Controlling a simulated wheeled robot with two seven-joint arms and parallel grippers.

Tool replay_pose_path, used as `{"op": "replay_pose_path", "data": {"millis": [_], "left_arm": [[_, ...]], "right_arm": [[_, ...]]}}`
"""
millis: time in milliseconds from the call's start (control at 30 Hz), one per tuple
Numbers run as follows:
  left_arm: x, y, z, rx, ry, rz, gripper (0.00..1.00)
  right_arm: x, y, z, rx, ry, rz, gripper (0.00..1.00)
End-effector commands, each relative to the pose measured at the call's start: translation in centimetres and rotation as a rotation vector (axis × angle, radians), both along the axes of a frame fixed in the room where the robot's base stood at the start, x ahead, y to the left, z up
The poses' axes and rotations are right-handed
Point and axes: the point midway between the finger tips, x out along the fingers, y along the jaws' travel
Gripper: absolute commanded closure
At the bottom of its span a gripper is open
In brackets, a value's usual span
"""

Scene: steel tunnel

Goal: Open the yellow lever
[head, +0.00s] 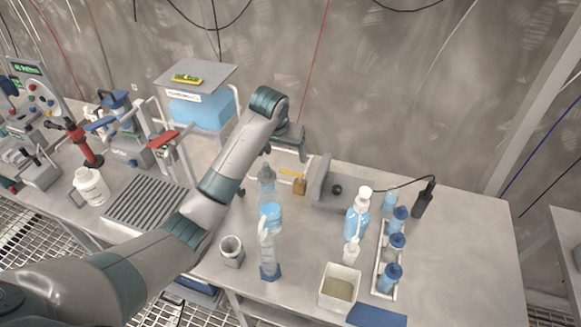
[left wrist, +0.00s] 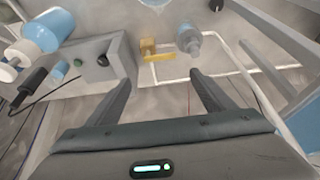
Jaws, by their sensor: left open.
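The yellow lever (head: 290,173) sits on a small brass valve (head: 299,186) on the bench, beside a grey box with a black knob (head: 325,187). In the left wrist view the lever (left wrist: 160,57) lies across a pale pipe, with the brass valve (left wrist: 148,45) at its left end. My left gripper (head: 291,152) is above and behind the lever. In the left wrist view its two fingers (left wrist: 161,80) are spread apart with nothing between them, and the lever shows beyond the gap between the tips. My right gripper is not in view.
Clear bottles with blue liquid (head: 268,250), a pump bottle (head: 357,216) and a rack of blue-capped bottles (head: 393,262) stand in front and to the right. A white square tub (head: 340,286) is nearer. The bench's right side (head: 460,250) is clear.

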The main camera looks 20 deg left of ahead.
Motion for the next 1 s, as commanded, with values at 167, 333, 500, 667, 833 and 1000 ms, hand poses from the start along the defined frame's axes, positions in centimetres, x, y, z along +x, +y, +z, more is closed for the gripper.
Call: {"op": "replay_pose_path", "data": {"millis": [167,333,500,667,833,1000], "left_arm": [[1.1,-0.1,-2.8,0.0,0.005,0.0,0.24],[2.2,-0.1,-5.5,0.001,0.005,0.0,0.24],[3.2,-0.1,-7.8,0.001,0.004,-0.001,0.24],[4.0,-0.1,-9.9,0.0,0.003,0.0,0.24],[4.8,-0.2,-11.3,0.0,0.002,0.0,0.24],[5.1,-0.2,-12.3,0.0,0.001,-0.001,0.24]], "right_arm": [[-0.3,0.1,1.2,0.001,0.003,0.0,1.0],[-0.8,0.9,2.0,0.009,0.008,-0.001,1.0],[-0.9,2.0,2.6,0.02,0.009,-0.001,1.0],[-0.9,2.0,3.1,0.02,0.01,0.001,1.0],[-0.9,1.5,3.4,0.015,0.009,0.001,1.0],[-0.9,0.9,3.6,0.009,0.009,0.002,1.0]]}}
